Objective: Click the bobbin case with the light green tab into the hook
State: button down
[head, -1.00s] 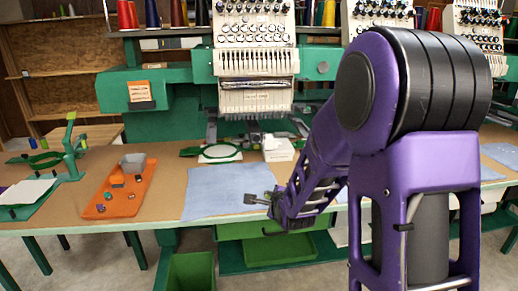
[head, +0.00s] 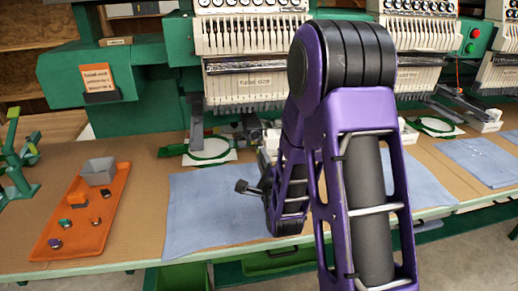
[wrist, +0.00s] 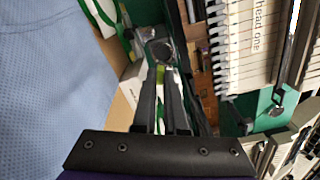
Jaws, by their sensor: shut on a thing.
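My gripper (head: 247,188) is over the light blue cloth in front of the embroidery machine in the head view. In the wrist view my gripper (wrist: 165,85) is shut, with a light green tab (wrist: 160,74) showing between its fingers; this is the bobbin case with the light green tab, mostly hidden by the fingers. A dark round part (wrist: 162,50) shows just past the fingertips; I cannot tell whether it is the case or the hook. The hook cannot be made out clearly in the head view.
An orange tray (head: 92,222) at left holds a grey bin (head: 98,171) and several small bobbin cases. The blue cloth (head: 205,205) lies flat on the table. A green hoop (head: 208,150) sits by the machine head (head: 238,60). Another machine head (head: 420,50) stands to the right.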

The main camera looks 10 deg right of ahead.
jog(key=w, duration=0.7)
dwell(0.4)
jog(key=shift+w, duration=0.1)
dwell(0.6)
jog(key=shift+w, duration=0.4)
jog(key=c, duration=0.9)
grip_release()
jog(key=shift+s, duration=0.1)
jog(key=shift+s+p, duration=5.6)
jog(key=shift+s, duration=3)
